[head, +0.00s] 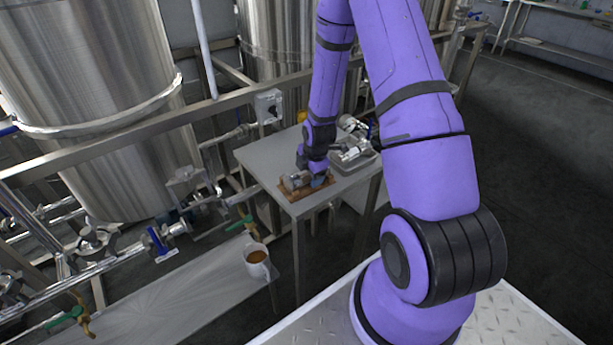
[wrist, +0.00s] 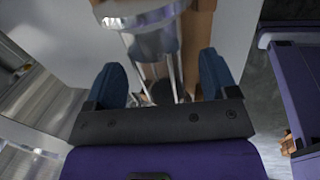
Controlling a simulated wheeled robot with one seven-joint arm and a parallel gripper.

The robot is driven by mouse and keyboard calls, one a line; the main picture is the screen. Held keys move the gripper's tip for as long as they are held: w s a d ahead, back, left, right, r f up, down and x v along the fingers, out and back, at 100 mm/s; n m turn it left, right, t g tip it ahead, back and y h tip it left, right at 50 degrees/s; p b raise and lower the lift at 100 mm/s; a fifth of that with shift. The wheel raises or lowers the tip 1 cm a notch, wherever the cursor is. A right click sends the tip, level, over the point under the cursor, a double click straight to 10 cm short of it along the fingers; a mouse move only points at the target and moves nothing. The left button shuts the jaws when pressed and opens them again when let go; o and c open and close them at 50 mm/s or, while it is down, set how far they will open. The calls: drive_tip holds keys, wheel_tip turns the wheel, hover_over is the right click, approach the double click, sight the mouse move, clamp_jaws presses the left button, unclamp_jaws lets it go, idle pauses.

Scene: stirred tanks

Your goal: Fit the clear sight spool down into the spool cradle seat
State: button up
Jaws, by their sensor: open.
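The clear sight spool (head: 297,181) has metal end flanges and thin rods along its body. It lies at the brown wooden spool cradle (head: 307,204) on the grey metal table. In the wrist view one flange of the spool (wrist: 145,18) shows at the top, and its rods run down between my fingers, over the brown cradle (wrist: 198,35). My gripper (wrist: 162,78) is open, its two blue fingers apart on either side of the spool's near end. In the head view my gripper (head: 317,179) hides part of the spool and cradle. Whether the spool is fully seated cannot be told.
A metal tray (head: 369,164) with shiny fittings stands behind my gripper on the table (head: 262,160). Steel tanks (head: 85,95), rails and pipework stand to the left and behind. A mug (head: 257,262) stands on a lower bench. The table's left part is bare.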

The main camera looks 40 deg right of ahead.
drive_tip(key=shift+w+f, duration=0.2)
drive_tip(key=shift+f, duration=0.5)
drive_tip(key=c, duration=1.3)
drive_tip(key=shift+r, duration=0.15)
